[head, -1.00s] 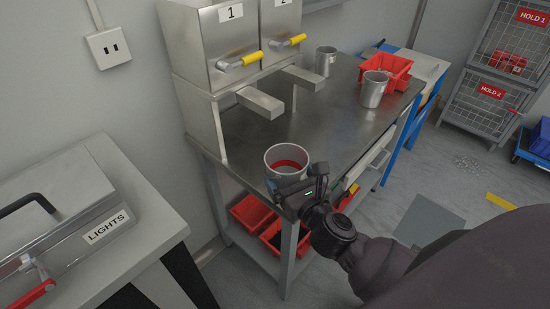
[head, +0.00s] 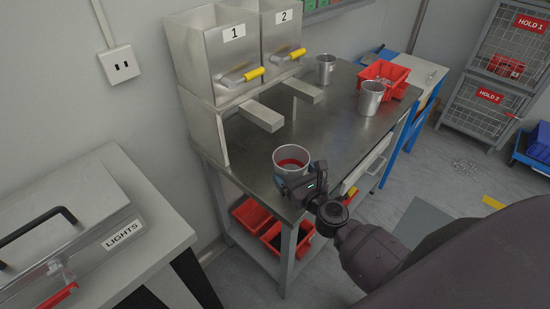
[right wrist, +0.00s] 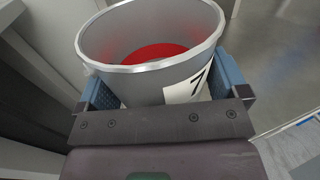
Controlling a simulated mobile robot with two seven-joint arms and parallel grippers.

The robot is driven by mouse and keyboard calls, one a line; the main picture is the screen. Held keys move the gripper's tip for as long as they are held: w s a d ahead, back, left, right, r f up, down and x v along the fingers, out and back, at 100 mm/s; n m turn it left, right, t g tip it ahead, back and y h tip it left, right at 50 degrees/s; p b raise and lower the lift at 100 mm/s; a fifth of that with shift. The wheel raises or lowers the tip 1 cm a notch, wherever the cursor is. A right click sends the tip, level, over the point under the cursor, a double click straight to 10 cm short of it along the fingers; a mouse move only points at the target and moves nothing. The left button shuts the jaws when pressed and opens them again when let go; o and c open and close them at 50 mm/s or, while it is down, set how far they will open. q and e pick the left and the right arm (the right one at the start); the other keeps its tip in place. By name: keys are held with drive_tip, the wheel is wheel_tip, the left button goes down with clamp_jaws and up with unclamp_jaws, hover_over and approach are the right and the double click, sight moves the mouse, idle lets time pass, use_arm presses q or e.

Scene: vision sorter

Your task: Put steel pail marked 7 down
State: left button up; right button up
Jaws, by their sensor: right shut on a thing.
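The steel pail marked 7 (head: 291,157) is near the front left corner of the steel bench (head: 330,125) in the head view. It is upright with red contents inside. In the right wrist view the pail (right wrist: 150,45) shows a white label with a 7. My right gripper (head: 303,183) is shut on the pail, with a blue finger on each side of it in the wrist view (right wrist: 165,92). I cannot tell whether the pail's base touches the bench top. My left gripper is out of view.
Hoppers marked 1 (head: 225,60) and 2 (head: 283,35) stand at the bench's back left. Two other steel pails (head: 371,98) (head: 325,69) and a red bin (head: 388,75) are on the bench. The middle of the bench is clear. Red bins (head: 285,238) sit on the lower shelf.

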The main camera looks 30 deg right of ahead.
sight(283, 160)
drive_tip(key=w, duration=0.8)
drive_tip(key=shift+w+a, duration=0.1)
drive_tip(key=shift+w, duration=0.1)
drive_tip(key=f+b, duration=0.1)
drive_tip(key=w+f+b, duration=0.1)
drive_tip(key=f+b, duration=0.1)
drive_tip(key=shift+w+f+b, duration=0.3)
drive_tip(key=shift+w+f, duration=0.1)
drive_tip(key=shift+r, duration=0.1)
drive_tip(key=o, duration=0.6)
drive_tip(key=shift+o, duration=0.3)
